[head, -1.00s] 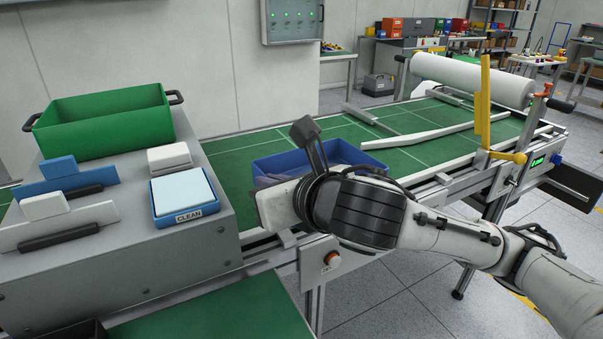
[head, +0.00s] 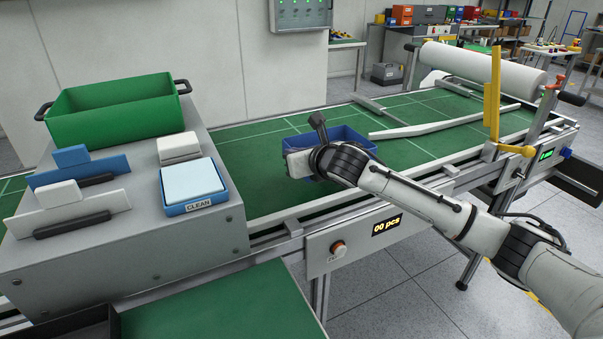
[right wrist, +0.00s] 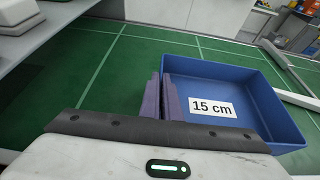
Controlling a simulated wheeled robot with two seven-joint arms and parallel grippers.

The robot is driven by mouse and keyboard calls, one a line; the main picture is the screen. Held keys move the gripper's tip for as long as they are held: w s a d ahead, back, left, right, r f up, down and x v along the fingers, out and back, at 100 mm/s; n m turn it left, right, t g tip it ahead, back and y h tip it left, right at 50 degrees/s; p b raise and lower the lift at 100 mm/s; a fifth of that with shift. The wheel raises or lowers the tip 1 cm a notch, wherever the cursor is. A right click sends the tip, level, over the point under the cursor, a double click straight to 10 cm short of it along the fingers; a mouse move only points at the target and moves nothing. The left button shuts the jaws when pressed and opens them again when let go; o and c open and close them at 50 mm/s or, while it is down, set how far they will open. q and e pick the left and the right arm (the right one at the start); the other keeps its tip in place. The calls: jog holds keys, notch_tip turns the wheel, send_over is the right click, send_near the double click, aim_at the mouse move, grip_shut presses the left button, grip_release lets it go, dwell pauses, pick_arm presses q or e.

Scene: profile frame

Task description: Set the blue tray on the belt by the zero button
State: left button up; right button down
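The blue tray (head: 345,137) is at the green belt (head: 265,175), behind the front rail and the zero button. In the right wrist view the tray (right wrist: 240,80) carries a "15 cm" label. My right gripper (right wrist: 162,80) has its purple fingers close together on the tray's left wall. In the head view my right gripper's body (head: 299,164) hides the tray's near left part. I cannot tell whether the tray's underside touches the belt. The orange zero button (head: 338,249) is on the front panel, left of a "00 pcs" display (head: 386,225). My left gripper is out of view.
A grey housing (head: 150,250) stands at the left with a green bin (head: 120,115), scrapers and a blue "CLEAN" pad (head: 200,208). A pale guide bar (head: 440,124) crosses the belt to the tray's right. Belt surface left of the tray is clear.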

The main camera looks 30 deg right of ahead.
notch_tip(320, 180, down, 5)
jog(key=shift+r+b, duration=0.1)
jog(key=shift+b, duration=0.2)
jog(key=shift+f, duration=0.2)
jog(key=shift+f, duration=0.15)
jog(key=c, duration=2)
grip_release()
jog(key=shift+f, duration=0.1)
jog(key=shift+s+r, duration=0.1)
jog(key=shift+r, duration=0.1)
jog(key=v, duration=1.2)
jog(key=shift+p, duration=0.35)
